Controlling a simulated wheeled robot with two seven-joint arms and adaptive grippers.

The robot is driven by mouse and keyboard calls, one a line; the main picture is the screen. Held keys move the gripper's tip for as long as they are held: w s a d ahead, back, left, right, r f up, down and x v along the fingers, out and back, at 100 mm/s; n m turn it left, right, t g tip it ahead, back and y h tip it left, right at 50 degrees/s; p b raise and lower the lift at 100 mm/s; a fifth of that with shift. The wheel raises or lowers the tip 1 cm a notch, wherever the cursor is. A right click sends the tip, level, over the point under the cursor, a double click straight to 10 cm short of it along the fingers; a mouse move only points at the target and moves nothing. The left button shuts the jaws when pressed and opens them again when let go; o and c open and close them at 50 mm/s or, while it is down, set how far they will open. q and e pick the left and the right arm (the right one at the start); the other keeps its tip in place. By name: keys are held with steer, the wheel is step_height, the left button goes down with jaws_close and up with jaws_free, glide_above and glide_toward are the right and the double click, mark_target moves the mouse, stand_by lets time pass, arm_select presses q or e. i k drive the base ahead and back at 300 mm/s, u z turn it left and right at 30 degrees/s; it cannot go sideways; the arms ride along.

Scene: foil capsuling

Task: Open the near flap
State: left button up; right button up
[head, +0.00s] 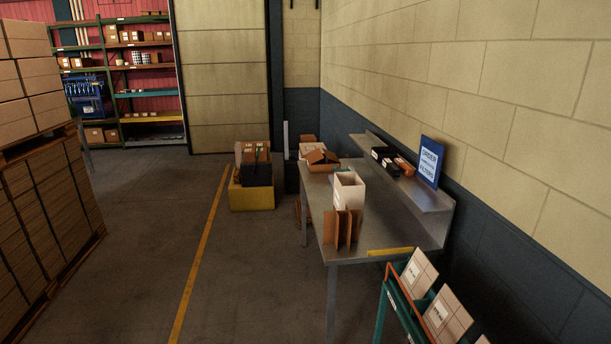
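A white box (349,193) stands upright on the metal table (386,224). Its top looks open and its inside shows pale brown. I cannot make out a separate near flap on it at this size. Brown cardboard dividers (342,229) stand on the table just in front of the white box and hide its lower front. A low brown carton (321,160) with raised flaps sits farther back on the table. Neither of my grippers is in view.
A raised shelf along the wall holds small dark boxes (384,157) and a blue sign (430,162). A green rack (398,298) with cartons stands at the table's near right. A yellow bin (251,198) is on the floor. Stacked cartons (42,220) stand left. The floor between is clear.

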mark_target(315, 155)
steer(key=u, duration=0.85)
steer(key=i, duration=3.55)
steer(key=z, duration=1.2)
steer(key=i, duration=0.45)
steer(key=z, duration=0.3)
